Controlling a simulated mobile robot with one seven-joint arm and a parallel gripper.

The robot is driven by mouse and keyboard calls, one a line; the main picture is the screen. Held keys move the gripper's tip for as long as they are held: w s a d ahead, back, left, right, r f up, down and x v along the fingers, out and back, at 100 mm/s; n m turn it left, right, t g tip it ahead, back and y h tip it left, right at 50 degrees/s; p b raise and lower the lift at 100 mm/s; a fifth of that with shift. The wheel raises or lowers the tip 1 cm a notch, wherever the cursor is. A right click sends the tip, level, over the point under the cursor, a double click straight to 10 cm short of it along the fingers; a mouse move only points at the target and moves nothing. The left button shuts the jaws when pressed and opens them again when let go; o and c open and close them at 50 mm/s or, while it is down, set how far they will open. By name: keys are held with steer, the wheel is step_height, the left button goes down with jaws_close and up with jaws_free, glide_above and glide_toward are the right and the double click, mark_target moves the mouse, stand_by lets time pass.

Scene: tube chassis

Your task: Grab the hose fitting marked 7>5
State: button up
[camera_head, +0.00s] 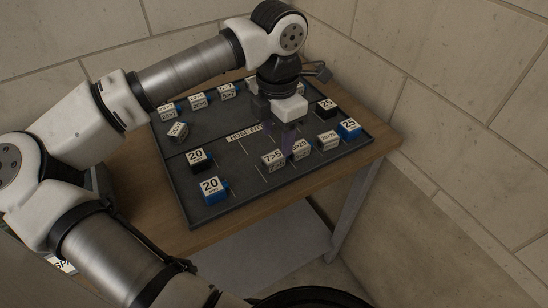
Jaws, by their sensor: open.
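The hose fitting marked 7>5 (272,159) is a small block with a white label, standing in the front middle of a dark tray (259,188). My gripper (287,146) is above and just behind it, pointing down, with purple-tinted fingers close to the 7>5 block and the labelled block (299,149) to its right. The gripper is open. I cannot tell whether a finger touches either block, and part of the tray behind is hidden by my gripper.
Blue and black blocks marked 20 (211,190) stand at the tray's left front. Blocks marked 25 (349,129) stand at the right. Several small labelled blocks line the back (197,100). A stone wall (440,110) rises close behind the wooden table (150,205).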

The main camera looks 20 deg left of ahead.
mark_target(278, 154)
steer(key=shift+w+d+f+p, duration=0.15)
steer(key=shift+f+p, duration=0.65)
steer(key=shift+f, duration=1.75)
steer(key=shift+c, duration=0.2)
steer(key=c, duration=1.1)
steer(key=shift+o, duration=0.2)
steer(key=shift+r, duration=0.1)
